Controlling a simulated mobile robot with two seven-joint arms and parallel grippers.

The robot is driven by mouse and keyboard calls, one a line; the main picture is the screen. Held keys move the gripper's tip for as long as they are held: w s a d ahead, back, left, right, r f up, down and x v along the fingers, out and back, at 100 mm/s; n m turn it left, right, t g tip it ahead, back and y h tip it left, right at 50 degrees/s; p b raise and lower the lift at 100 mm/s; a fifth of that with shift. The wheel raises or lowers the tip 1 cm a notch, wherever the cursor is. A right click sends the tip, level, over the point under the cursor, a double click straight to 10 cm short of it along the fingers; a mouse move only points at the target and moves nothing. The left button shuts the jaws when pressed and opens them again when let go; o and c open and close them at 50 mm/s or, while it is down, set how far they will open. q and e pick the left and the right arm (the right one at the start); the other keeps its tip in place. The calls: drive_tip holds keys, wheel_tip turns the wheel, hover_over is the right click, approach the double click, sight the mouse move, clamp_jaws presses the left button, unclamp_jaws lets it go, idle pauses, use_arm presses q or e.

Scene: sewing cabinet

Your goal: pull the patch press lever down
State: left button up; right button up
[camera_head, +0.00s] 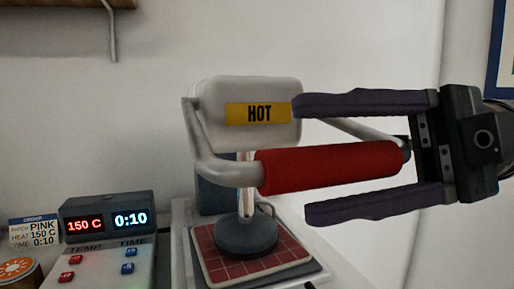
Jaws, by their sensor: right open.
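The patch press stands in the middle, with a white head (222,95) that bears a yellow HOT label (258,113). Its lever is a bent metal bar with a red cylindrical grip (325,166), which sits in front of the head, roughly level. My right gripper (300,159) comes in from the right and is open. One finger is above the red grip and the other below it, so the grip lies between them in the picture; I cannot tell whether they touch it. The press's round dark foot (246,238) is over a red gridded pad (211,262). My left gripper is not in view.
A control box (108,219) at the lower left shows 150 C and 0:10 above red and blue buttons. An order card (34,231) reads PINK, 150 C, 0:10. An orange round item (17,270) is at the corner. A shelf (60,16) hangs upper left.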

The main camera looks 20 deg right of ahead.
drive_tip(key=shift+d, duration=0.1)
drive_tip(key=shift+d+f, duration=0.1)
drive_tip(key=shift+d, duration=0.25)
drive_tip(key=d+b, duration=0.1)
drive_tip(key=d, duration=0.8)
drive_tip(key=shift+w+b, duration=0.2)
drive_tip(key=shift+b, duration=0.1)
drive_tip(key=shift+d, duration=0.1)
